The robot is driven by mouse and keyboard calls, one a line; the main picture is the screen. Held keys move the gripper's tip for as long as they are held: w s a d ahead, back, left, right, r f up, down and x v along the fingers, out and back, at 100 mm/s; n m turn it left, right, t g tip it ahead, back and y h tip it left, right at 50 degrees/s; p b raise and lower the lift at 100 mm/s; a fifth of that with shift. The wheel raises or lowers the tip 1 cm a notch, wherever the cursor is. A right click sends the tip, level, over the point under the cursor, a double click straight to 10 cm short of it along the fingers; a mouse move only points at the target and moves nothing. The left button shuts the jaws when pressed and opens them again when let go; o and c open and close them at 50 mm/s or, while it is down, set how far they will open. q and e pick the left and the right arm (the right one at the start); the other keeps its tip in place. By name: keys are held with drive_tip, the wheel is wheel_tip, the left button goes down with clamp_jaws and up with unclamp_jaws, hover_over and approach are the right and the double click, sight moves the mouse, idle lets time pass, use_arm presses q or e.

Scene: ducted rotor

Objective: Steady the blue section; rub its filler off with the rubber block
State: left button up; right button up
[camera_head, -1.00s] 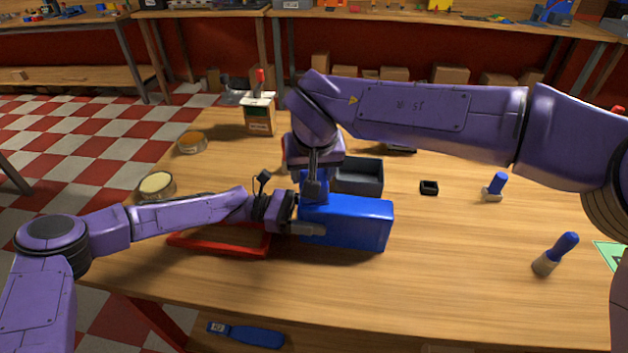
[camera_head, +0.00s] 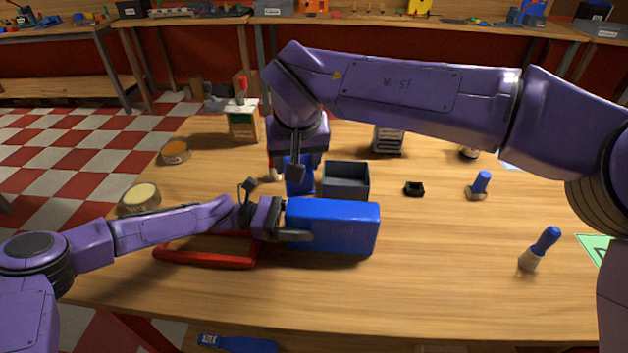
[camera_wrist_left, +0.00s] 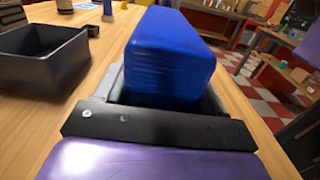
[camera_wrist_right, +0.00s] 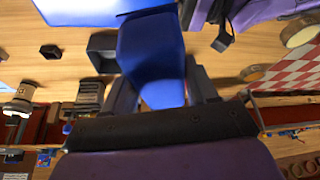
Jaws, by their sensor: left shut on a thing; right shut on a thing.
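The blue section (camera_head: 345,228) is a long box near the middle of the table. My left gripper (camera_head: 297,228) is shut on its left end; the left wrist view shows the blue section (camera_wrist_left: 170,50) between the fingers. My right gripper (camera_head: 297,180) is shut on a smaller blue block (camera_wrist_right: 152,60), which I take for the rubber block. In the head view this block (camera_head: 296,176) shows just behind the section's left end. I cannot tell whether they touch. No filler can be made out on the visible faces.
A dark open tray (camera_head: 346,190) stands right behind the section. A red frame (camera_head: 205,262) lies at the left under my left arm. A small black box (camera_head: 414,189) and two blue-handled tools, one a brush (camera_head: 540,248), stand at right.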

use_arm(q)
drive_tip(key=o, duration=1.2)
drive_tip(key=shift+o, duration=0.2)
drive_tip(key=a, duration=1.2)
drive_tip(key=shift+w, duration=0.15)
